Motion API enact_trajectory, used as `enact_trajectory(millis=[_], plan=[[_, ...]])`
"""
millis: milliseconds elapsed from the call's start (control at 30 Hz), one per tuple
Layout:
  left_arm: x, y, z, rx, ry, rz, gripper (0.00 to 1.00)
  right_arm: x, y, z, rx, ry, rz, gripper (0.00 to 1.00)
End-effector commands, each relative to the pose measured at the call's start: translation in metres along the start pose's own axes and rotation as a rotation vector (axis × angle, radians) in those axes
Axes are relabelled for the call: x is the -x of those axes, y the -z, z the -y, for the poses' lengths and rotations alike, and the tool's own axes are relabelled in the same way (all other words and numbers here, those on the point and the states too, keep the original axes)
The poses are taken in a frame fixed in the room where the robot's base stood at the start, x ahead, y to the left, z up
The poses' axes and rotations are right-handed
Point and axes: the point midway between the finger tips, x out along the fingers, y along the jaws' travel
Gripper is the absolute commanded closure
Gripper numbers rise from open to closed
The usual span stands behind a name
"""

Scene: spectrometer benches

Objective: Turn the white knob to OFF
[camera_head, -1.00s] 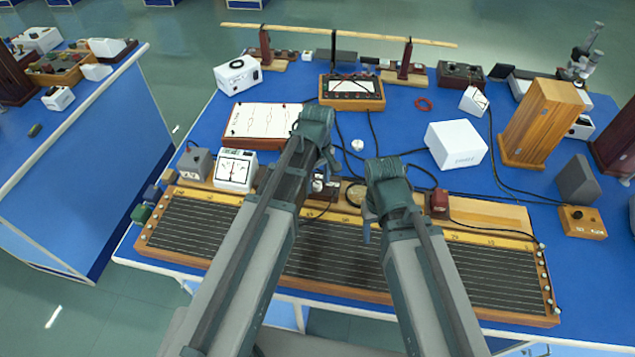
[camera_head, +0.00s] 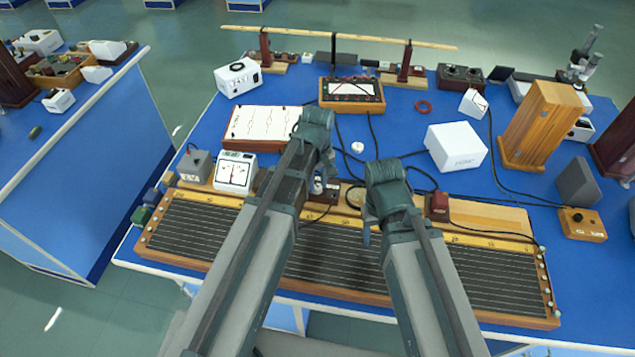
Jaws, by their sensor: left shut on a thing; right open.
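My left gripper (camera_head: 319,180) reaches down at the middle of the bench, behind the long wire board. It is shut on a small pale knob, taken to be the white knob (camera_head: 317,187), at a small dark brown switch base (camera_head: 325,197). The arm and jaws hide most of the knob, and its pointer and any OFF mark cannot be read. My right gripper (camera_head: 366,236) is open and empty above the long board, to the right of the switch; its own arm partly hides it.
A wire board (camera_head: 330,265) runs along the front edge. A white meter (camera_head: 235,173) and grey box (camera_head: 195,165) stand left. A small white round piece (camera_head: 357,147), a white box (camera_head: 455,146) and black cables lie behind. A wooden block (camera_head: 540,125) stands right.

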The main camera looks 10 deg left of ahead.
Motion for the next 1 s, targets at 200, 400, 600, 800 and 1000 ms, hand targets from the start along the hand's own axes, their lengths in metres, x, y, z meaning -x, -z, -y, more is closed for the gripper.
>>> enact_trajectory(millis=[200, 400, 600, 800, 1000], plan=[[-0.0001, -0.0001, 0.0001, -0.193, 0.000, 0.000, 1.00, -0.0001, 0.0000, 0.0000, 0.000, 0.000, 0.000, 0.42], [-0.0001, -0.0001, 0.0002, -0.383, 0.000, 0.000, 1.00, -0.0001, 0.0000, 0.0000, 0.000, 0.000, 0.000, 0.42], [-0.0001, -0.0001, 0.0003, -0.562, 0.000, 0.000, 1.00, -0.0001, 0.0000, 0.0000, 0.000, 0.000, 0.000, 0.42], [-0.0001, -0.0001, 0.0003, -0.712, 0.000, 0.000, 1.00, -0.0001, 0.0000, 0.0000, 0.000, 0.000, 0.000, 0.42], [-0.0001, -0.0001, 0.0004, -0.818, 0.000, 0.000, 1.00, -0.0001, 0.0000, 0.0000, 0.000, 0.000, 0.000, 0.42]])
